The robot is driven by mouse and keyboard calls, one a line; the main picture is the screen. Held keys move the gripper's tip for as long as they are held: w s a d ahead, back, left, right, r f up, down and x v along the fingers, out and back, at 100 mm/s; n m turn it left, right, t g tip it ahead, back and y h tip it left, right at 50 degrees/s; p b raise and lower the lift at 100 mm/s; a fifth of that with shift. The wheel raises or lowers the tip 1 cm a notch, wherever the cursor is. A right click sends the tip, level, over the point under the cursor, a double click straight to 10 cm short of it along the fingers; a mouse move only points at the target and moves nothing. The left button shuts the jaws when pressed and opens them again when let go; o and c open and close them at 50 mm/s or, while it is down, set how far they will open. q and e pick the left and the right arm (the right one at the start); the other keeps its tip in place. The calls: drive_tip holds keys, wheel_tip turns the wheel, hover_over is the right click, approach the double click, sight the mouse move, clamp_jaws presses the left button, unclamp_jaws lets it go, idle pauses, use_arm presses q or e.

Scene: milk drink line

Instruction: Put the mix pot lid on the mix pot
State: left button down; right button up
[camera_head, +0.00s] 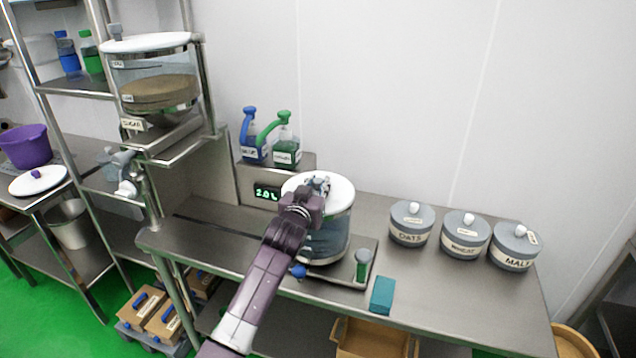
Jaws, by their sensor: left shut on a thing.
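The mix pot (328,243) is a clear, round vessel on the steel counter, with bluish-looking contents or walls. The white mix pot lid (342,193) is over its top and looks level, covering the opening. I cannot tell whether it rests on the rim or hovers just above it. My left gripper (319,184) is at the middle of the lid, shut on it, probably by its knob, which the fingers hide. My left arm covers part of the pot's left side. My right gripper is not in view.
Grey canisters labelled oats (411,228), wheat (463,238) and malt (514,250) stand to the right. A small green-filled container (362,266) and teal block (382,295) are near the front. Blue (253,148) and green (286,150) bottles stand behind. A sugar hopper (155,85) is at left.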

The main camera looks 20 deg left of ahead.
use_arm(q)
drive_tip(key=c, duration=1.7)
unclamp_jaws()
drive_tip(key=shift+c, duration=0.2)
drive_tip(key=shift+s, duration=0.1)
drive_tip(key=shift+s, duration=0.4)
drive_tip(key=s+r+b, duration=0.1)
drive_tip(key=s+b, duration=0.1)
drive_tip(key=s, duration=0.9)
drive_tip(key=shift+d+r, duration=0.3)
drive_tip(key=shift+r, duration=0.1)
